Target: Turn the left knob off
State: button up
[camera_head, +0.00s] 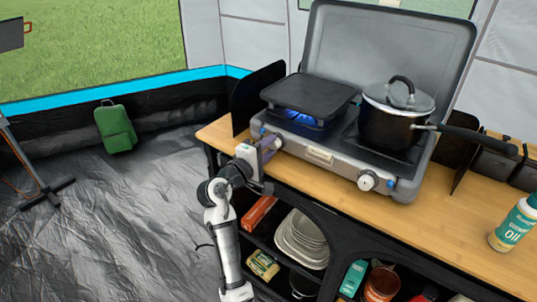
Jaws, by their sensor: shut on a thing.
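The grey camping stove (318,154) stands on the wooden counter with its lid raised. Its left burner shows a blue flame (300,117) under a black griddle plate (309,95). My gripper (272,145) is at the stove's front left, at the left knob's place, and is shut on the left knob. The knob itself is mostly hidden by my gripper, so its angle cannot be told. The right knob (367,181) is white and shows uncovered at the front right of the stove.
A lidded black pot (397,113) stands on the right burner, its handle reaching right. A bottle (514,224) stands at the counter's right. Below the counter (335,195) are shelves with plates (302,240).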

jog(key=m+b, duration=0.1)
jog(key=m, duration=0.1)
jog(key=m+b, duration=0.4)
jog(key=shift+f+m, duration=0.25)
jog(key=shift+m, duration=0.05)
jog(key=m+b, duration=0.3)
jog(key=shift+r+m+b, duration=0.2)
jog(key=shift+m+b, duration=0.75)
jog(key=shift+m, duration=0.55)
jog(key=shift+r, duration=0.1)
jog(key=o, duration=1)
jog(key=shift+c, duration=0.2)
jog(key=shift+s, duration=0.1)
jog(key=b+v, duration=0.1)
jog(key=v, duration=1.2)
jog(key=shift+s+a, duration=0.3)
